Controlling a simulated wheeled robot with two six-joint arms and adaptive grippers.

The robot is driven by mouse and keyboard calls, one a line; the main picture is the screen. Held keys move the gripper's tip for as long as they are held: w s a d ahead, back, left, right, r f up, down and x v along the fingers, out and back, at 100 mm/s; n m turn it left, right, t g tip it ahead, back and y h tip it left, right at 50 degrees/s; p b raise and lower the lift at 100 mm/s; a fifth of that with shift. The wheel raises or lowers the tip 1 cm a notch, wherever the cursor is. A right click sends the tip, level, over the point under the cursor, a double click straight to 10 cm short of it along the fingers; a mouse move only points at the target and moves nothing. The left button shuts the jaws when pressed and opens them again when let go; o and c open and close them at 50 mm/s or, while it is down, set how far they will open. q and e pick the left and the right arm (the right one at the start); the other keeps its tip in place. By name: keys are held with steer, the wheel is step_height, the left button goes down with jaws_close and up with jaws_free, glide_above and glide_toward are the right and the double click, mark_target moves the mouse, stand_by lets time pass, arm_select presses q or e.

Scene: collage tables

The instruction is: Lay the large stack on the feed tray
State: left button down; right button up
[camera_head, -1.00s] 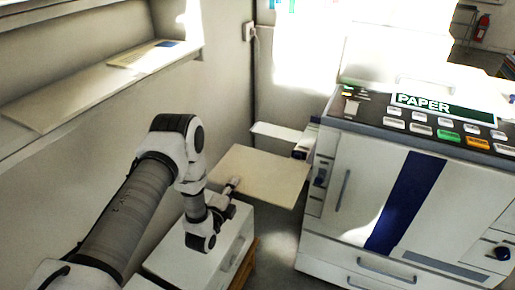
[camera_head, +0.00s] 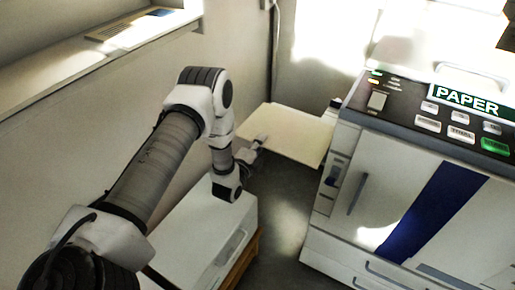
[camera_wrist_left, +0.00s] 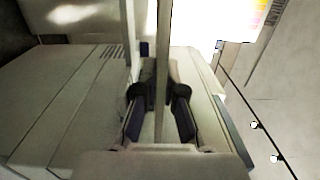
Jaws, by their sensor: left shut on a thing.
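The large stack (camera_head: 297,132) is a flat, cream-coloured slab, held out roughly level beside the copier's left side. My left gripper (camera_head: 261,141) is shut on its near left edge. In the left wrist view the stack (camera_wrist_left: 162,85) shows edge-on as a thin strip between the two dark fingers (camera_wrist_left: 160,105). The feed tray cannot be made out in the head view; the stack covers the place beside the copier where it sticks out. I cannot tell whether the stack touches it. My right gripper is not in view.
The large white copier (camera_head: 400,190) with a "PAPER" panel stands at the right. A low white cabinet (camera_head: 205,235) on a wooden base is under my left arm. A wall shelf (camera_head: 60,75) runs along the left. Grey floor shows between cabinet and copier.

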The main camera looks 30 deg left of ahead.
mark_target(284, 113)
arm_select(q)
steer(key=w+b, duration=0.3)
steer(key=w, duration=0.2)
steer(key=w+b, duration=0.4)
steer(key=w, duration=0.2)
steer(key=w+a+b, duration=0.1)
steer(key=w+b, duration=0.2)
steer(key=w, duration=0.3)
steer(key=shift+f+b, duration=0.2)
steer(key=shift+b, duration=0.2)
step_height(284, 113, down, 5)
steer(key=b, duration=0.3)
steer(key=shift+s+f, duration=0.1)
steer(key=shift+f, duration=0.05)
steer(key=c, duration=1.2)
jaws_free()
steer(key=shift+s, duration=0.1)
